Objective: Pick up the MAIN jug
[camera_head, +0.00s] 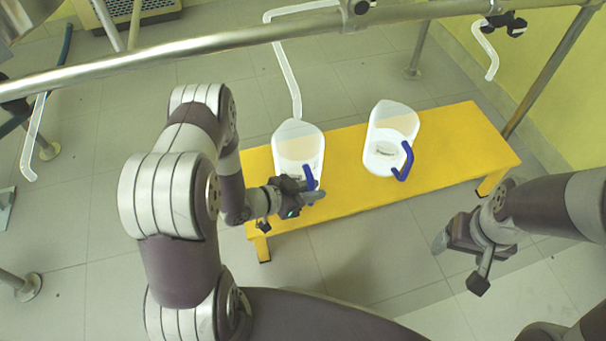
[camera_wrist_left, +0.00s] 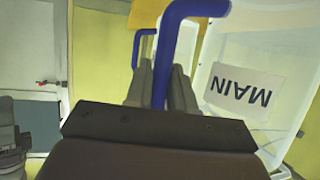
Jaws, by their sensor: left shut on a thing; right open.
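The MAIN jug (camera_head: 298,146) is a translucent white jug with a blue handle, at the left part of the yellow bench (camera_head: 345,195). In the left wrist view its label reads MAIN, upside down (camera_wrist_left: 240,92), and its blue handle (camera_wrist_left: 185,12) passes between the fingers. My left gripper (camera_head: 312,194) is shut on this handle, at the bench's front edge. I cannot tell whether the jug touches the bench. A second similar jug (camera_head: 389,140) with a blue handle stands on the bench to the right; its label is unreadable. My right gripper (camera_head: 442,240) is open and empty, right of the bench's front.
A clear bent tube (camera_head: 288,80) hangs down just behind the MAIN jug. Another tube (camera_head: 487,52) hangs at the upper right. The bench's right end is bare.

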